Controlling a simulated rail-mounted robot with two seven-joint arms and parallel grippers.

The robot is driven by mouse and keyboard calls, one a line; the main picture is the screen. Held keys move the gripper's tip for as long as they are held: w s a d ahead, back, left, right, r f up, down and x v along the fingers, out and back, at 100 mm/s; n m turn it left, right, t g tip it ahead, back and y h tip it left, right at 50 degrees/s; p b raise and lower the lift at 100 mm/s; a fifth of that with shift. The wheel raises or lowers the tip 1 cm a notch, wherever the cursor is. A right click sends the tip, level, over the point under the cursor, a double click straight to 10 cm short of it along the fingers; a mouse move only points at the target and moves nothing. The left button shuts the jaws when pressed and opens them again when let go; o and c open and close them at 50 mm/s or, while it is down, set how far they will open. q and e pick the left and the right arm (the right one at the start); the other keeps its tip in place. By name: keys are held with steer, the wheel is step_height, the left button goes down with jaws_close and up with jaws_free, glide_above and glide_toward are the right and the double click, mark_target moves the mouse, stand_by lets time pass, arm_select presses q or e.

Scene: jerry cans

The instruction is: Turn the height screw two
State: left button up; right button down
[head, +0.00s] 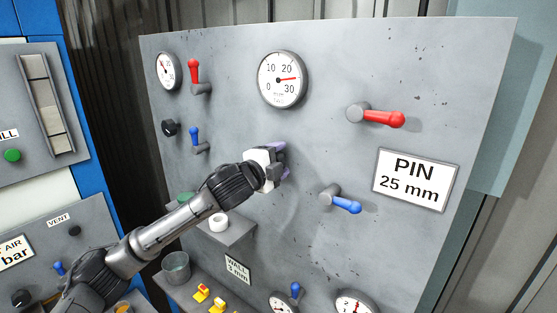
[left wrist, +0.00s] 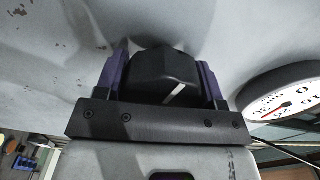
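A black knob (left wrist: 165,75) with a white pointer line stands on the grey panel in the left wrist view. My left gripper (left wrist: 163,80) has its two purple fingers on either side of this knob, and they appear to touch it. In the head view my left gripper (head: 279,162) is at the middle of the upright grey panel (head: 315,140), and it hides the knob there. No label reading height screw is legible. My right gripper is in neither view.
Above my gripper is a round gauge (head: 282,79). Red levers (head: 382,117) and blue levers (head: 343,201) stick out around it. A PIN 25 mm sign (head: 415,180) is at the right. A small shelf (head: 226,238) with a white ring is below my left arm.

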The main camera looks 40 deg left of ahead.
arm_select(q)
steer(key=o, duration=0.4)
steer(key=shift+o, duration=0.2)
steer(key=shift+s, duration=0.1)
steer(key=s+b, duration=0.5)
steer(key=s, duration=0.8)
steer(key=shift+s+d, duration=0.2)
steer(key=shift+s, duration=0.15)
